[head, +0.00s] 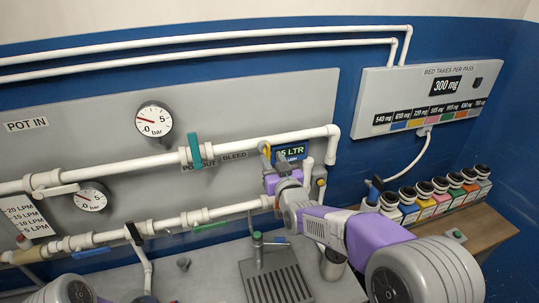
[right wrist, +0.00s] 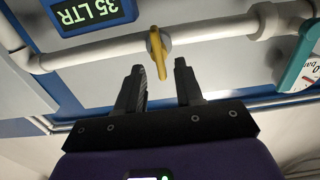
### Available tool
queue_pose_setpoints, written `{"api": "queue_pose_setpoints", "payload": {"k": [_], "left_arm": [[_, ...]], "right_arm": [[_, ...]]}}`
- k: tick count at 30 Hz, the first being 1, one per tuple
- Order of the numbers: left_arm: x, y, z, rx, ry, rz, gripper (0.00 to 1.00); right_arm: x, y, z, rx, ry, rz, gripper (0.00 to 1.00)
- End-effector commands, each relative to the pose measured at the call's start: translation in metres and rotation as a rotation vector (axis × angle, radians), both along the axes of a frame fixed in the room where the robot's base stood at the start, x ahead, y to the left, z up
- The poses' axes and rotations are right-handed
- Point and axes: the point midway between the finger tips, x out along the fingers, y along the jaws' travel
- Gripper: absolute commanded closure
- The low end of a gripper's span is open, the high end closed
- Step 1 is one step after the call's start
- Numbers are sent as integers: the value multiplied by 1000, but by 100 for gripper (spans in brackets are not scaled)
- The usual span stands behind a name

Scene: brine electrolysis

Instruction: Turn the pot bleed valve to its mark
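The pot bleed valve has a yellow lever (right wrist: 157,52) on a white pipe, beside the BLEED label (head: 234,156) in the head view. In the head view the lever (head: 267,153) is partly hidden by my right gripper (head: 284,164). In the right wrist view my right gripper (right wrist: 159,66) is open, one dark finger on each side of the lever's free end. No contact shows, and I cannot tell the exact depth. The valve's mark cannot be made out. Part of my left arm shows at the bottom left, but its gripper does not.
The 35 LTR display (right wrist: 90,14) is close by the lever. A teal-handled valve (head: 194,150) is on the same pipe to its left. A drain grille (head: 272,280) lies below. Several capped bottles (head: 424,196) stand on a shelf at right.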

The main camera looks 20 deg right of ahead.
Motion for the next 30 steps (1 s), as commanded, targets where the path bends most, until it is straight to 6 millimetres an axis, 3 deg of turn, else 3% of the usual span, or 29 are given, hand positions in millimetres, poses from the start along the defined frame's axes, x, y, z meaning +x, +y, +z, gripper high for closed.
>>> {"api": "queue_pose_setpoints", "payload": {"k": [7,18,19,26,30], "left_arm": [[0,0,4,0,0,0,0],[0,0,5,0,0,0,0],[0,0,5,0,0,0,0],[0,0,5,0,0,0,0],[0,0,5,0,0,0,0]], "right_arm": [[27,0,-1,-2,3,-1,64],[32,1,-1,1,2,0,64],[32,1,-1,1,2,0,65],[32,1,-1,1,2,0,100],[32,1,-1,1,2,0,100]]}}
